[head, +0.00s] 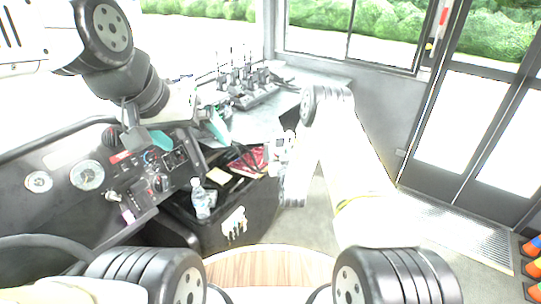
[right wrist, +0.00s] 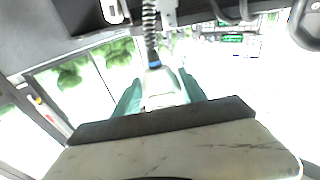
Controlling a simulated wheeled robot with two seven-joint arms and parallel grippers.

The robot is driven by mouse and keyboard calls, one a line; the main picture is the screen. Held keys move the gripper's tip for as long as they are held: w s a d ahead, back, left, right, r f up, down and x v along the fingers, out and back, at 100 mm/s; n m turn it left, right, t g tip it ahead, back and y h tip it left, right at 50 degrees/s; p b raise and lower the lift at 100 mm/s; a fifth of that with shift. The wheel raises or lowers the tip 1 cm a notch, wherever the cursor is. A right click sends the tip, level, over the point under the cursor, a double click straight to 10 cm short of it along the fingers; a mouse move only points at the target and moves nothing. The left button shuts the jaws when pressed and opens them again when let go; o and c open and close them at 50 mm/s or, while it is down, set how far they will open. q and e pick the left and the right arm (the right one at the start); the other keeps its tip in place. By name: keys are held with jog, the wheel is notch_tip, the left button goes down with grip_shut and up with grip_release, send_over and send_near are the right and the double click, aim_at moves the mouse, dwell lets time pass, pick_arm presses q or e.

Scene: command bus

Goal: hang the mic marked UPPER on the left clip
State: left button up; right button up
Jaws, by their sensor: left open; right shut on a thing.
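In the right wrist view my right gripper (right wrist: 158,88) has its teal fingers shut on the pale body of a mic (right wrist: 163,78). A dark coiled cord (right wrist: 150,35) runs from the mic to the top of the view. No UPPER marking can be read on it. A small grey bracket-like part (right wrist: 167,12) is above, beside the cord; I cannot tell whether it is the left clip. In the head view my left gripper (head: 185,132) is open and empty over the dashboard, its teal fingers apart.
A unit with green displays (right wrist: 230,38) is at the upper right of the wrist view. Several upright radios (head: 245,85) stand on the grey counter. Cones (head: 532,246) stand far right.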

aim_at(267, 156)
notch_tip(267, 156, down, 8)
jog(key=s+a, duration=0.1)
jog(key=a, duration=0.2)
jog(key=shift+w+a+f, duration=0.2)
jog(key=shift+w+f, duration=0.2)
jog(key=shift+w, duration=0.85)
jog(key=shift+w+a+f, duration=0.15)
jog(key=shift+w+f, duration=0.25)
jog(key=shift+w, duration=0.85)
jog(key=shift+w+a+f, duration=0.2)
jog(key=shift+w+f, duration=0.2)
jog(key=shift+w, duration=0.85)
jog(key=shift+f, duration=0.5)
jog(key=shift+f, duration=0.2)
jog(key=shift+f, duration=1.4)
jog(key=o, duration=1.2)
jog(key=shift+o, duration=0.2)
